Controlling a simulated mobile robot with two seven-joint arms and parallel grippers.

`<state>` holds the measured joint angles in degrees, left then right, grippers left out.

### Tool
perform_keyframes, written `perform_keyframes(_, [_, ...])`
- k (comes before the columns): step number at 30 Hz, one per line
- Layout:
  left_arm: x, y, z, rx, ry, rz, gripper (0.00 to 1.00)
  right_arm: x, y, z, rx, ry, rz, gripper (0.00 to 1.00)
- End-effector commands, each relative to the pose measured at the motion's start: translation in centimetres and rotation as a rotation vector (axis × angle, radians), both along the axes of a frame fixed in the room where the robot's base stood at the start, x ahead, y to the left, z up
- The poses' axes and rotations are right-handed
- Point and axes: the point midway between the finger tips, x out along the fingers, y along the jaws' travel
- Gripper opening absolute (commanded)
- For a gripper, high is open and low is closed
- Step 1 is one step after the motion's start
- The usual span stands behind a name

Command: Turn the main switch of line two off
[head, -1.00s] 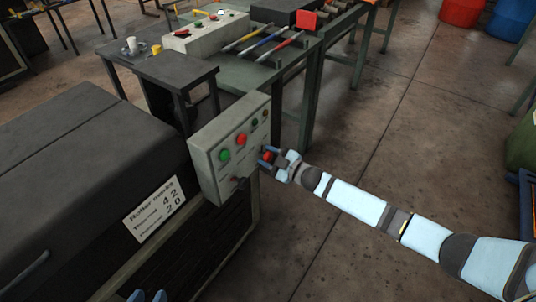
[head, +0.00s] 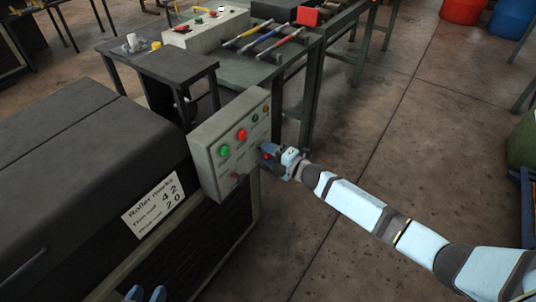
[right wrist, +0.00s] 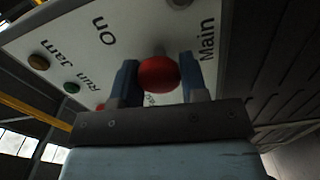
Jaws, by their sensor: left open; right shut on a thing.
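A light grey control box (head: 205,160) stands at the end of the dark machine. Its main switch has a red knob (right wrist: 158,77), seen between the two blue fingers in the right wrist view, near the label "Main" and with "On" to the left. My right gripper (right wrist: 160,80) is shut on this knob. In the head view my right gripper (head: 268,155) is at the box's lower right and hides most of the knob. My left gripper (head: 145,295) shows only its blue fingertips at the bottom edge, open and apart from the box.
Behind stands a green bench (head: 240,70) with coloured-handled tools. Open floor lies right.

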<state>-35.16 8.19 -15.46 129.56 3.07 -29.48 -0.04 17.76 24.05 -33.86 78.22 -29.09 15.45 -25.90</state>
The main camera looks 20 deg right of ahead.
Motion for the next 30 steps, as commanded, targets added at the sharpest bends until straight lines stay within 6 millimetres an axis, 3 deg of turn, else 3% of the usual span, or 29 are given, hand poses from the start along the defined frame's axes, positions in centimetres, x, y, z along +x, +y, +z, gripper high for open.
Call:
perform_keyframes(24, [-0.01, -0.13, -0.18, -0.007, -0.005, -0.003, 0.43, -0.05, -0.01, -0.13, -0.098, -0.075, 0.000, 0.17])
perform_keyframes(25, [-0.01, -0.13, -0.17, -0.006, -0.005, -0.003, 0.43, -0.04, -0.01, -0.13, -0.098, -0.075, 0.000, 0.42])
perform_keyframes(27, [0.01, -0.14, -0.16, -0.006, -0.006, -0.003, 0.43, -0.05, -0.01, -0.13, -0.098, -0.075, 0.000, 0.59])
perform_keyframes(28, [0.02, -0.14, -0.15, -0.006, -0.006, -0.003, 0.43, -0.04, -0.01, -0.12, -0.098, -0.075, 0.000, 0.64])
perform_keyframes(30, [0.03, -0.13, -0.15, -0.006, -0.006, -0.003, 0.43, -0.03, -0.01, -0.11, -0.098, -0.075, 0.000, 0.64])
